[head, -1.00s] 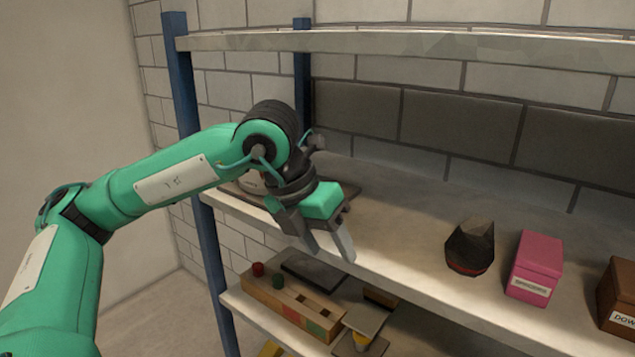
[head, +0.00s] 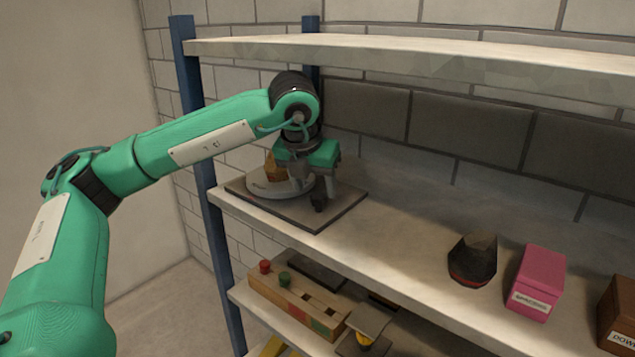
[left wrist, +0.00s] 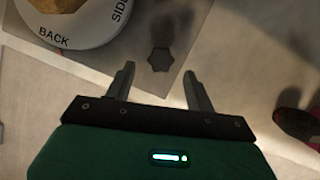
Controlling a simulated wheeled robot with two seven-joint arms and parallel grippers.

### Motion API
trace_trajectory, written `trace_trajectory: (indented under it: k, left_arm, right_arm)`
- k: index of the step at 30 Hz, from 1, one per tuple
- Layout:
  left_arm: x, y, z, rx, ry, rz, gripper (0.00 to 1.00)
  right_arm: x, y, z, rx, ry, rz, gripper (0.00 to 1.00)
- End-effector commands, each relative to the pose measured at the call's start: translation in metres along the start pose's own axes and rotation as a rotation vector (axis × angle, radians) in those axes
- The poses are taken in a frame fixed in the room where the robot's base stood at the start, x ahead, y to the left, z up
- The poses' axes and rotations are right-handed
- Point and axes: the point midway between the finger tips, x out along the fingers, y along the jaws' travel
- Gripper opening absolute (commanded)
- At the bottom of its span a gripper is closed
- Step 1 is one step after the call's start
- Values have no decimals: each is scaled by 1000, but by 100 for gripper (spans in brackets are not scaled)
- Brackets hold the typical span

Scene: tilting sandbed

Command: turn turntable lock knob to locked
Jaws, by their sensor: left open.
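The turntable's pale round disc (head: 262,190) sits on a dark square base plate (head: 345,208) at the left end of the middle shelf. In the left wrist view the disc (left wrist: 75,38) carries the words BACK and SIDE. The dark lobed lock knob (left wrist: 159,59) is on the plate beside the disc; it also shows in the head view (head: 319,202). My left gripper (head: 314,186) is open above the plate. In the left wrist view the knob lies between the fingertips (left wrist: 159,73), slightly beyond them. I cannot tell whether they touch, or the knob's lock setting.
A brown object (head: 272,168) stands on the disc. An upper shelf (head: 420,55) runs above, and a blue post (head: 190,110) is at the left.

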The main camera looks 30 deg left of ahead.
Motion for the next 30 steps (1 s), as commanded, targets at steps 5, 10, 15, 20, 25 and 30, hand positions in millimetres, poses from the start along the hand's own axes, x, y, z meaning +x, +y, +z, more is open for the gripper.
trace_trajectory:
  k: [5, 10, 15, 20, 25, 30]
  left_arm:
    - [18, 1, 7, 0, 3, 1, 55]
    - [30, 1, 7, -1, 1, 1, 55]
    - [33, 0, 6, -1, -1, -1, 55]
    - [33, 0, 6, -1, 0, -1, 53]
    - [33, 0, 6, -1, 0, 0, 20]
    - [33, 0, 6, 0, 0, -1, 11]
  right_arm:
    - [-17, 0, -2, 0, 0, 0, 36]
    - [-22, 0, -2, 0, 0, 0, 36]
    - [-22, -1, -2, 1, 1, -1, 36]
    - [-21, -1, -3, 1, 1, -1, 36]
    - [-21, -1, -3, 1, 1, -1, 36]
    - [-21, -1, -3, 1, 1, -1, 36]
